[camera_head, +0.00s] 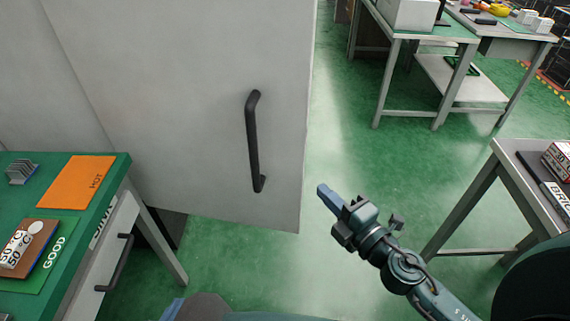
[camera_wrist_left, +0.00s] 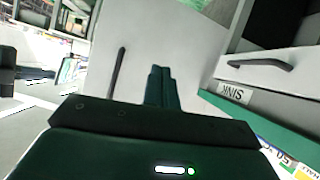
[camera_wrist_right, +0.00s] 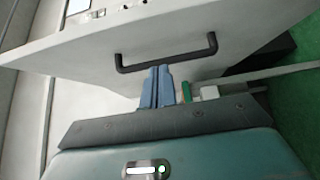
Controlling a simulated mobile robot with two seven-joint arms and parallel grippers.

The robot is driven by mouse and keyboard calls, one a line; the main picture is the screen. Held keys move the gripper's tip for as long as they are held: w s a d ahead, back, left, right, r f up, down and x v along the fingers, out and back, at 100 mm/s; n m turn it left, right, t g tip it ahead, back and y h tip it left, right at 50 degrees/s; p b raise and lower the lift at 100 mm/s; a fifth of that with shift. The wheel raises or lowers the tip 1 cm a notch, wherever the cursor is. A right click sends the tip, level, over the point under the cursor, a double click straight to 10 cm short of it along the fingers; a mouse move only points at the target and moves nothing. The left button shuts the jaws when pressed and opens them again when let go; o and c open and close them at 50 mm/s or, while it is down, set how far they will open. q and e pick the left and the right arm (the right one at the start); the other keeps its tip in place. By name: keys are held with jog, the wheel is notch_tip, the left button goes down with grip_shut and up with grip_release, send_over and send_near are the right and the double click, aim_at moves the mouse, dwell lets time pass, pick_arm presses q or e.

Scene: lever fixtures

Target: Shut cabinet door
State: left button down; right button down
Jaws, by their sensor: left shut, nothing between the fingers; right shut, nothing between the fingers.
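The cabinet door (camera_head: 190,100) is a large pale grey panel with a black upright bar handle (camera_head: 253,142). Its free edge is on the right, and it meets another grey panel at a slanting seam on the left; how far open it stands is unclear. My right gripper (camera_head: 325,191) is shut and empty, low and just right of the door's edge. In the right wrist view its fingers (camera_wrist_right: 157,72) overlap a black bar handle (camera_wrist_right: 165,58) on a pale panel; contact cannot be told. My left gripper (camera_wrist_left: 160,70) is shut and empty, with the door and its handle (camera_wrist_left: 117,72) beyond.
A green-topped bench (camera_head: 113,160) with an orange sheet (camera_head: 76,183) and a handled drawer (camera_head: 100,250) stands at the left, close to the door. A grey table (camera_head: 510,160) is at the right, others (camera_head: 395,30) behind. Green floor (camera_head: 345,110) lies open between.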

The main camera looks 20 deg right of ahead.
notch_tip(320, 180, down, 3)
jog(key=b, duration=0.1)
jog(key=p, duration=0.2)
send_near(292, 155)
jog(key=w+a, duration=0.2)
jog(key=a, duration=0.2)
jog(key=shift+w+d+r, duration=0.1)
jog(key=shift+w+d, duration=0.45)
jog(key=shift+w, duration=0.3)
jog(key=shift+w+d, duration=0.6)
jog(key=shift+w, duration=0.3)
